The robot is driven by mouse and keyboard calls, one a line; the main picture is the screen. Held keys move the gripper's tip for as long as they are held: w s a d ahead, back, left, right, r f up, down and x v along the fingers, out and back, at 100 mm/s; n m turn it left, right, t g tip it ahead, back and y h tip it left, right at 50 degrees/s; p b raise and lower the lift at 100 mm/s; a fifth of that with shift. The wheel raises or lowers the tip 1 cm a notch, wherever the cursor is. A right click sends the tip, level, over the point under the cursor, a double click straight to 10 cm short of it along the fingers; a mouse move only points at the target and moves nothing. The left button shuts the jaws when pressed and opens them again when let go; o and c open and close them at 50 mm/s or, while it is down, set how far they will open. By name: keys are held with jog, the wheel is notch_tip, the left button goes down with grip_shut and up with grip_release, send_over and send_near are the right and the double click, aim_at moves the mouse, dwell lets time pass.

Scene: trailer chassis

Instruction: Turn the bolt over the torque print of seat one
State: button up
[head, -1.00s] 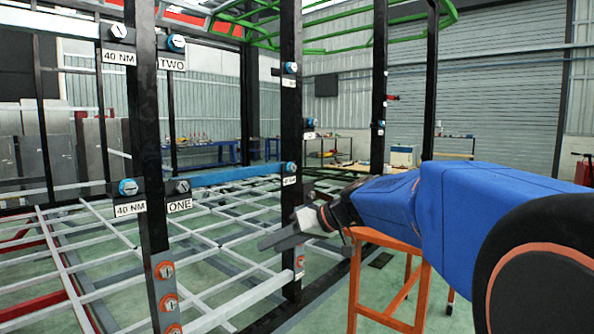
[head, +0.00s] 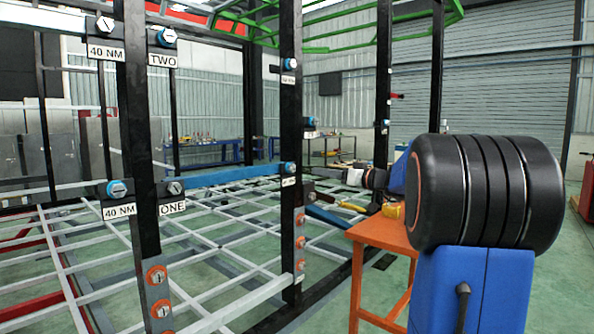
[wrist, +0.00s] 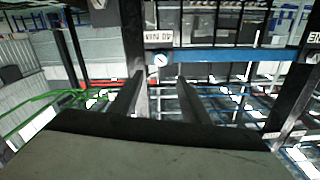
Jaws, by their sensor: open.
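The "40 NM" torque print (head: 119,211) and the "ONE" plate (head: 173,207) sit on the near dark post. My gripper (head: 322,173) is small and partly unclear in the head view, right of the second post. In the wrist view, my gripper (wrist: 160,80) has its two dark fingers apart, empty. Between and beyond the fingertips is a pale bolt (wrist: 160,59), below an upside-down torque print (wrist: 158,37). I cannot tell which seat that bolt belongs to.
The blue beam (head: 230,175) runs between the two posts. An orange table (head: 385,233) with tools stands at right. More orange-collared bolts (head: 157,275) are low on the near post. In the wrist view a dark post (wrist: 133,60) is close beside the left finger.

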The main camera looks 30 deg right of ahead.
aim_at(293, 168)
jog(key=x, duration=1.3)
jog(key=shift+a+f, duration=0.1)
jog(key=c, duration=1.1)
